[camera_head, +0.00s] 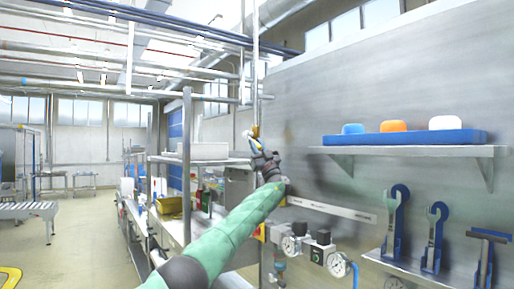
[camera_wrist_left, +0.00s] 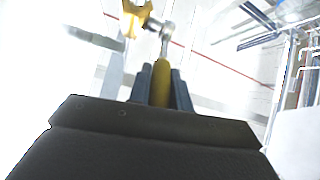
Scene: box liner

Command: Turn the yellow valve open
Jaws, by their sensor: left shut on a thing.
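The yellow valve (camera_head: 256,131) is small in the head view, on a thin vertical pipe beside the metal panel. My left gripper (camera_head: 259,146) reaches up to it at the end of the green arm. In the left wrist view, a yellow handle (camera_wrist_left: 161,84) stands between the two dark fingers of my left gripper (camera_wrist_left: 162,76), which are shut on it. Another yellow part (camera_wrist_left: 135,18) shows above it, next to a grey metal fitting (camera_wrist_left: 166,32). How these parts join is not clear. My right gripper is not in view.
A shelf (camera_head: 410,151) on the panel holds a blue tray (camera_head: 405,138) with three coloured caps. A cluttered rack (camera_head: 186,160) stands left of the arm.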

